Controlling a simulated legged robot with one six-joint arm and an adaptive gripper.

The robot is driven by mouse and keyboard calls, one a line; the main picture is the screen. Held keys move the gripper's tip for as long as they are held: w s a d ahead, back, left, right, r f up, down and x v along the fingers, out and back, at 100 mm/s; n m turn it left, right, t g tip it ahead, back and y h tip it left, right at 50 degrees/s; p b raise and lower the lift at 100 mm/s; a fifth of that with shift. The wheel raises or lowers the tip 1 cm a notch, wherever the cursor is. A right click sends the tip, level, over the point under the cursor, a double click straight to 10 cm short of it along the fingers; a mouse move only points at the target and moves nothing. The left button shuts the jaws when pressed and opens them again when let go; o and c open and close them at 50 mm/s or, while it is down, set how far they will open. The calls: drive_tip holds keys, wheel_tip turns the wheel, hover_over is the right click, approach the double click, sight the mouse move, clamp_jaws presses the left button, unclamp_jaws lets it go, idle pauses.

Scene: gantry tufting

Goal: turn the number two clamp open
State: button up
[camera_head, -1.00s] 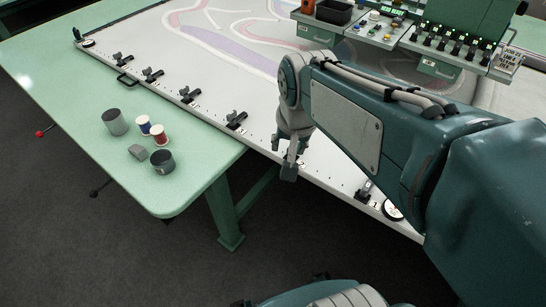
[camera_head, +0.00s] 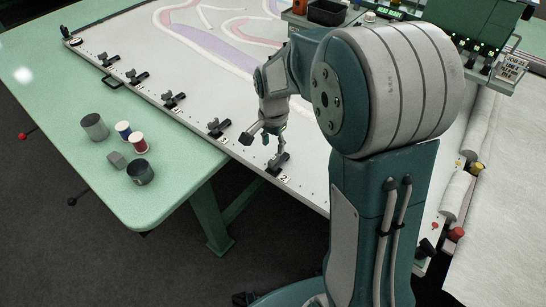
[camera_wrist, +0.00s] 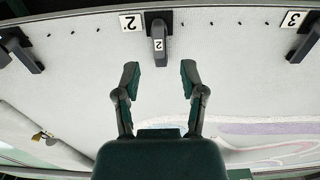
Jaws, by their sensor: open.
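The number two clamp (camera_head: 278,164) is a dark clamp on the near edge of the white frame, next to a small "2" label (camera_head: 284,178). In the wrist view the clamp (camera_wrist: 158,40) stands at top centre, its grey lever marked "2" pointing down the picture toward my gripper. Its label plate (camera_wrist: 130,22) is just left of it. My gripper (camera_head: 263,140) is open and empty, close to the clamp in the head view. In the wrist view the fingers (camera_wrist: 160,68) lie either side of the lever's line, with a gap between their tips and the lever.
The number three label (camera_wrist: 293,19) and another clamp (camera_wrist: 305,43) are at the right. A further clamp (camera_wrist: 18,48) is at the left. The green table (camera_head: 60,118) holds spools and cans. A control console (camera_head: 395,15) stands at the back.

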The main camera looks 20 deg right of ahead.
sight(274, 158)
wheel_tip(274, 158, down, 6)
drive_tip(key=shift+d+r, duration=0.1)
drive_tip(key=shift+r, duration=0.15)
drive_tip(key=shift+f, duration=0.35)
clamp_jaws()
